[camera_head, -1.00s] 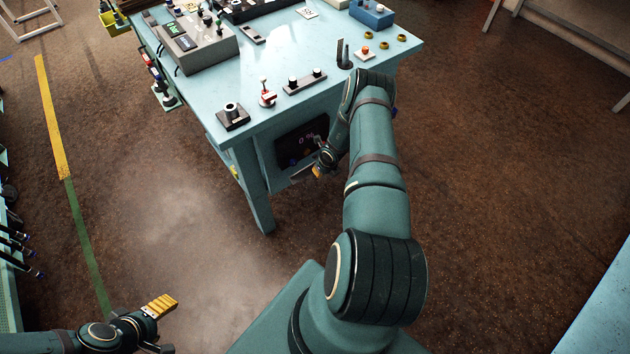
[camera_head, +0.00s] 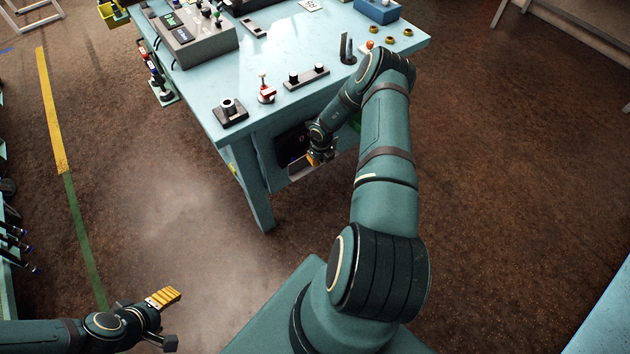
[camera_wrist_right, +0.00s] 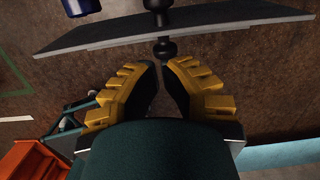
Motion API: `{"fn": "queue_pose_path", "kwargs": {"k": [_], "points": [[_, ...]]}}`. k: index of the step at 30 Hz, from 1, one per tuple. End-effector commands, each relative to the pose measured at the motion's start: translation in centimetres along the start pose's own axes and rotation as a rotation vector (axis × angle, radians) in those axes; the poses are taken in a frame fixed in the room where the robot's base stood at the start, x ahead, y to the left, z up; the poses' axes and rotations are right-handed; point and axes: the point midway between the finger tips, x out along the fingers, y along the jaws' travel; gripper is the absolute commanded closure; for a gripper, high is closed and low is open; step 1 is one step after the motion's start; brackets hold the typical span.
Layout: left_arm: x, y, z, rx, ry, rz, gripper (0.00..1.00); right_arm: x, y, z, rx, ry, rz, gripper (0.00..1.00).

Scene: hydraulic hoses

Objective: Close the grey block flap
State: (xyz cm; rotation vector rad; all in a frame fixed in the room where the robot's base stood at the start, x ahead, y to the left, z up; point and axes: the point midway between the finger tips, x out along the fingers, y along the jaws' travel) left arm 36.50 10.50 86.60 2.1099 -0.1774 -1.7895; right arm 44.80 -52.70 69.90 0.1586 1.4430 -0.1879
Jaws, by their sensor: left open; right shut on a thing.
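The grey flap (camera_wrist_right: 235,26) crosses the top of the right wrist view as a flat panel, with a black knob (camera_wrist_right: 163,48) on its near side. My right gripper (camera_wrist_right: 161,68) is shut on the knob between its yellow fingertips. In the head view the right gripper (camera_head: 316,158) is at the front of the blue bench, beside a dark opening (camera_head: 288,148). A pale edge of the flap (camera_head: 299,173) shows below it, and the arm hides part of this area. My left gripper (camera_head: 174,318) is open and empty at the lower left, away from the bench.
The blue bench (camera_head: 285,55) carries a grey control box (camera_head: 195,42), a red-handled fitting (camera_head: 266,92), a black bar with knobs (camera_head: 306,77) and other fittings. The right wrist view shows an orange object (camera_wrist_right: 30,160) at lower left.

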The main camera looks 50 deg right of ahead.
Motion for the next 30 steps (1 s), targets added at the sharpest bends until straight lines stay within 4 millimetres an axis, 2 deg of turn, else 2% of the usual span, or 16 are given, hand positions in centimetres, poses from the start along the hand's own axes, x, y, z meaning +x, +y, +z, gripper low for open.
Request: {"fn": "queue_pose_path", "kwargs": {"k": [23,30], "points": [[0.3,-0.1,0.1,0.0,0.0,-0.001,0.37,-0.3,0.0,0.3,0.0,0.0,0.0,1.0],[-0.4,0.2,-0.1,0.001,0.0,0.001,0.37,-0.6,-0.1,-0.7,-0.005,0.002,0.0,1.0]]}}
